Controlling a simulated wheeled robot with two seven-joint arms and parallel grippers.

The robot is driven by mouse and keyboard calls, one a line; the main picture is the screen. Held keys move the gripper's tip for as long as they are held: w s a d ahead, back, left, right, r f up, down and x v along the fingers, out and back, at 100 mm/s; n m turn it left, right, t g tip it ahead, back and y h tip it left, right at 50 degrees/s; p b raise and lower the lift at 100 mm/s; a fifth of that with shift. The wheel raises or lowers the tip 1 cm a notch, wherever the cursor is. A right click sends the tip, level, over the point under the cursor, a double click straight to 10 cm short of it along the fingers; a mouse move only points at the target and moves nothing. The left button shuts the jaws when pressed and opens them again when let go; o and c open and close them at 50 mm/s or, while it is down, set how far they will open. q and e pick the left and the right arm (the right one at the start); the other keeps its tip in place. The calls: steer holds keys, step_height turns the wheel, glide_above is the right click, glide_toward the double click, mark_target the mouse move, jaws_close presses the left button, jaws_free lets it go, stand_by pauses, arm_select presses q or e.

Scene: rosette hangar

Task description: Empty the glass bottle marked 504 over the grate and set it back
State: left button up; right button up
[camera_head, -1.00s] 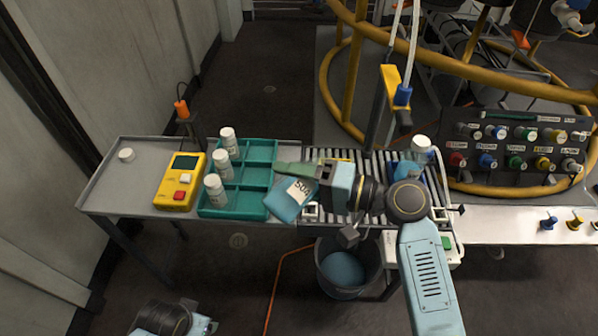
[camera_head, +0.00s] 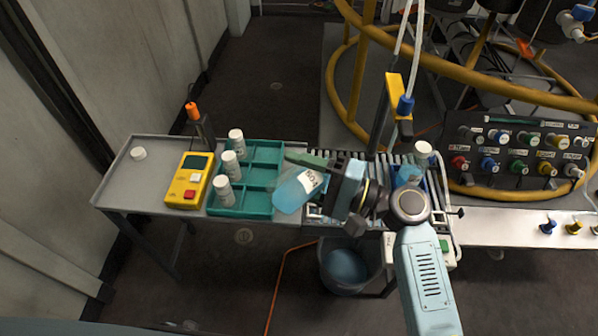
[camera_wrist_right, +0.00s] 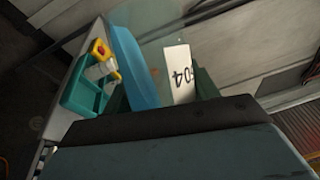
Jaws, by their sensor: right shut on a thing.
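The glass bottle marked 504 (camera_head: 293,192) holds blue liquid and is tilted, its base toward the lower left. Its white label (camera_wrist_right: 180,72) and the blue liquid also show in the right wrist view. My right gripper (camera_head: 316,168) is shut on the bottle, above the slatted surface near the teal tray. The gripper hides the bottle's neck, so I cannot see its mouth. The grate looks to be the grey slatted section (camera_head: 377,172) behind and right of the gripper, partly covered by my arm. My left gripper is not clearly visible.
A teal compartment tray (camera_head: 241,212) holds white-capped bottles (camera_head: 231,163). A yellow handheld device (camera_head: 190,181) and a white cap (camera_head: 138,153) lie on the grey table (camera_head: 115,185). A dark bucket (camera_head: 324,278) stands below. A yellow-headed post (camera_head: 397,95) rises behind the gripper.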

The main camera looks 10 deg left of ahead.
steer(key=shift+r, duration=0.1)
stand_by(0.4)
steer(key=shift+w+d+r+m+p, duration=0.1)
steer(key=shift+w+r+m+p, duration=0.05)
steer(key=shift+r+m+p, duration=0.65)
steer(key=shift+d+r+m+t+y, duration=0.1)
steer(key=shift+m+t+y, duration=0.35)
steer(key=shift+m, duration=0.25)
steer(key=shift+w+d+r+m+t+p, duration=0.15)
steer(key=shift+r+m+p, duration=0.15)
steer(key=shift+m+p, duration=0.2)
steer(key=shift+w+d+r+m+t+p, duration=0.1)
steer(key=shift+w+r+m+p, duration=0.05)
steer(key=shift+r+m+p, duration=0.3)
steer(key=shift+w+m+y, duration=0.15)
steer(key=shift+m+y, duration=0.1)
steer(key=shift+m, duration=0.4)
